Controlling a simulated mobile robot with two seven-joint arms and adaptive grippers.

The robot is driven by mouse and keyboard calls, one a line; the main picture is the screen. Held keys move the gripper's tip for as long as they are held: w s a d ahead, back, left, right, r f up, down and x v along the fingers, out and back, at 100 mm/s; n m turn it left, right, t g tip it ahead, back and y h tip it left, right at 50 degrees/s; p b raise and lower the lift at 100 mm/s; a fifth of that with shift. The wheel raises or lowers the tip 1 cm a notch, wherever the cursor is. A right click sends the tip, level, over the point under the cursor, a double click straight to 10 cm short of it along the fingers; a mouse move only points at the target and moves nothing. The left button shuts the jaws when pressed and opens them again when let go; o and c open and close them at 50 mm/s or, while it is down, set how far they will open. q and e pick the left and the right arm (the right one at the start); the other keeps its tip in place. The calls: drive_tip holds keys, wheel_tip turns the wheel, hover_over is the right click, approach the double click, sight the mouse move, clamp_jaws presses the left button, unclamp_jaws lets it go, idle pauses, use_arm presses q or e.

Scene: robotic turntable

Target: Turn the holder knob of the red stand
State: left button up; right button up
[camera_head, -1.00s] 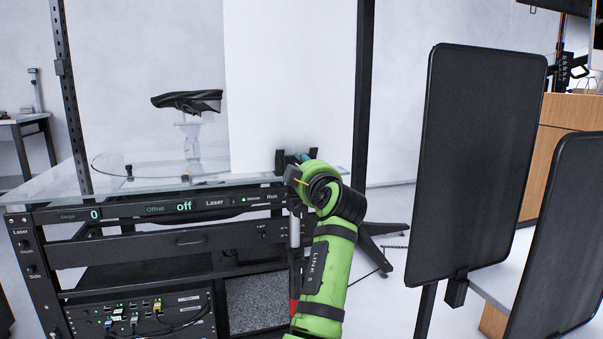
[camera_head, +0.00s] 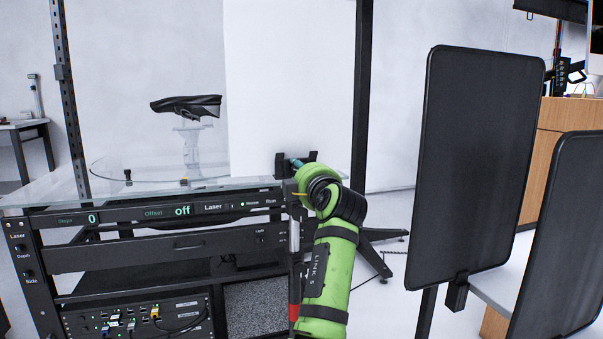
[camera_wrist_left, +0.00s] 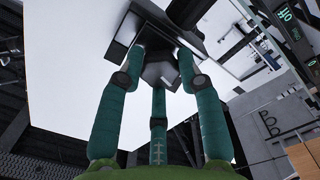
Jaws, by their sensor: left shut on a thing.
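A slim stand (camera_head: 294,308) with a red lower part and a pale upper part rises beside the rack, partly hidden by my green arm. A black holder (camera_head: 282,163) shows near its top, at the rack's right end. In the left wrist view, the dark faceted holder knob (camera_wrist_left: 161,74) sits between the teal fingers of my left gripper (camera_wrist_left: 160,64), which is shut on it. In the head view the left gripper (camera_head: 297,163) is mostly hidden behind its own wrist, and the knob cannot be made out there. My right gripper is not in view.
A glass-topped rack (camera_head: 150,212) with displays stands at left. A black cap-like object (camera_head: 187,105) sits on a clear support above it. Two large black panels (camera_head: 476,165) stand at right. Open floor lies between the rack and the panels.

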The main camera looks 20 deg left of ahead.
use_arm(q)
drive_tip(key=shift+w+d+f, duration=0.1)
drive_tip(key=shift+d+f, duration=0.05)
drive_tip(key=shift+f, duration=0.25)
drive_tip(key=o, duration=1.2)
drive_tip(key=shift+c, duration=0.2)
drive_tip(key=shift+r, duration=0.15)
drive_tip(key=shift+r, duration=0.1)
drive_tip(key=shift+r, duration=4.95)
